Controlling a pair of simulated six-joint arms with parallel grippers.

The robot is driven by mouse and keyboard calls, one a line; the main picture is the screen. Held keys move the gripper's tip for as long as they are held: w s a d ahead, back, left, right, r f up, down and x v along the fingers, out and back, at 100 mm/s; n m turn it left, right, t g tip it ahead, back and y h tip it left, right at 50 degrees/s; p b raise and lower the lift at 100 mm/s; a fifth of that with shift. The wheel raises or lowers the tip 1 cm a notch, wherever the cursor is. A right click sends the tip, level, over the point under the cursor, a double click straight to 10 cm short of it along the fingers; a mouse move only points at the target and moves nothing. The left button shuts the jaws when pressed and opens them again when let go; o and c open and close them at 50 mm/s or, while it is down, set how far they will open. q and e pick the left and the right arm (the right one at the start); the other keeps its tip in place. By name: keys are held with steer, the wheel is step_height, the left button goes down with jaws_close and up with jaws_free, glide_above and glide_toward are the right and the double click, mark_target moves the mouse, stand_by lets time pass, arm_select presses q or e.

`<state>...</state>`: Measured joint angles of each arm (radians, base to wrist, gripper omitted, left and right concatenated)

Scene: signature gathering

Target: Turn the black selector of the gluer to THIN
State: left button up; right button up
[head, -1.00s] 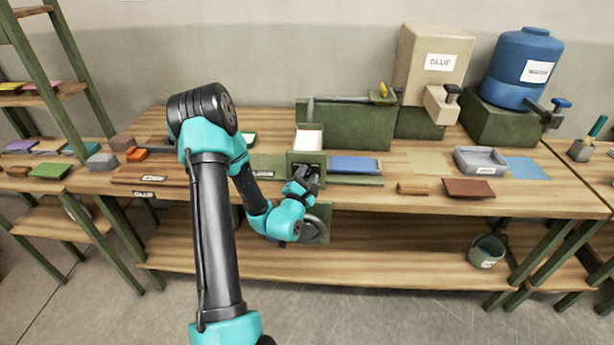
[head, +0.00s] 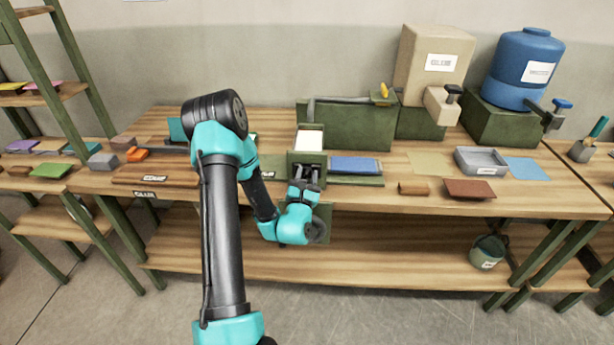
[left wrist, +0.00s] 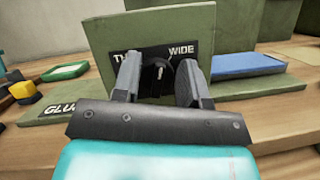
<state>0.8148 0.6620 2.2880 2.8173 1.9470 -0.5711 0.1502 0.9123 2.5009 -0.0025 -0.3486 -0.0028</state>
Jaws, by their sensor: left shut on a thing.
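The gluer (head: 290,160) is a green box with a pale top on the bench. In the left wrist view its green front (left wrist: 125,40) carries a black label with "TH…" on the left, partly hidden, and "WIDE" on the right. The black selector (left wrist: 158,76) sits between the words, its white mark pointing roughly upward. My left gripper (left wrist: 158,65) is shut on the selector, one finger on each side. In the head view the left gripper (head: 305,170) is against the gluer's front. My right gripper is not in view.
A blue pad (head: 355,164) lies right of the gluer. A beige glue container (head: 432,50) and a blue barrel (head: 520,70) stand behind. The bench's front edge runs just below the gluer.

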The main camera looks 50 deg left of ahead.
arm_select(q)
steer(key=shift+n+g+y, duration=0.3)
steer(key=shift+n, duration=0.5)
steer(key=shift+s, duration=0.1)
steer(key=o, duration=0.9)
